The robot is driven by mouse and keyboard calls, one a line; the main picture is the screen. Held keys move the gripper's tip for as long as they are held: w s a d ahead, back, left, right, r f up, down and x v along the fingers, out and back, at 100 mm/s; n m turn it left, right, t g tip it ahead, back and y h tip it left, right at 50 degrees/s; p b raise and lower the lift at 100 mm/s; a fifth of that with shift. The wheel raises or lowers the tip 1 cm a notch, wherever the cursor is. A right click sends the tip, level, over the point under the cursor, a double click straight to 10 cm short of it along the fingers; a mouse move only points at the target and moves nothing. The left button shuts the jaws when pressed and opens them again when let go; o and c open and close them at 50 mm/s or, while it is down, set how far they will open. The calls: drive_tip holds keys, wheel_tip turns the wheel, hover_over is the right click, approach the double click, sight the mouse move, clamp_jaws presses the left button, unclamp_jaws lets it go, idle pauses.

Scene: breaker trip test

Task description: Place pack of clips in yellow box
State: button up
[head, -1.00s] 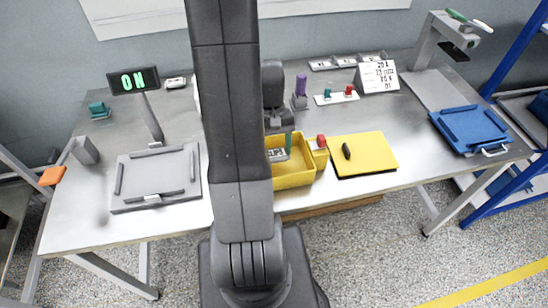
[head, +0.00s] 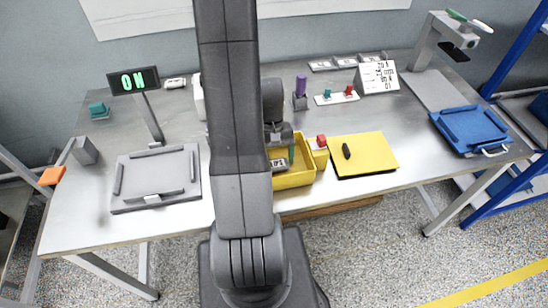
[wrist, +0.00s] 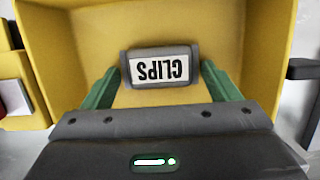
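The pack of clips (wrist: 160,68) is a grey case with a white label reading CLIPS, upside down in the wrist view. It is inside the yellow box (wrist: 68,40), and it also shows in the head view (head: 279,164). My gripper (wrist: 160,78) reaches down into the box with its green fingers at the two ends of the pack, shut on it. In the head view the yellow box (head: 297,180) stands at the table's front edge, partly hidden behind my arm. Whether the pack touches the box floor I cannot tell.
A grey tray (head: 186,187) is to the left and a blue tray (head: 470,130) at far right. A purple-topped item (head: 301,88) and a red-and-teal switch panel (head: 337,98) stand behind.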

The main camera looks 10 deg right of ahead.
drive_tip(key=shift+r, duration=0.15)
drive_tip(key=v, duration=1.2)
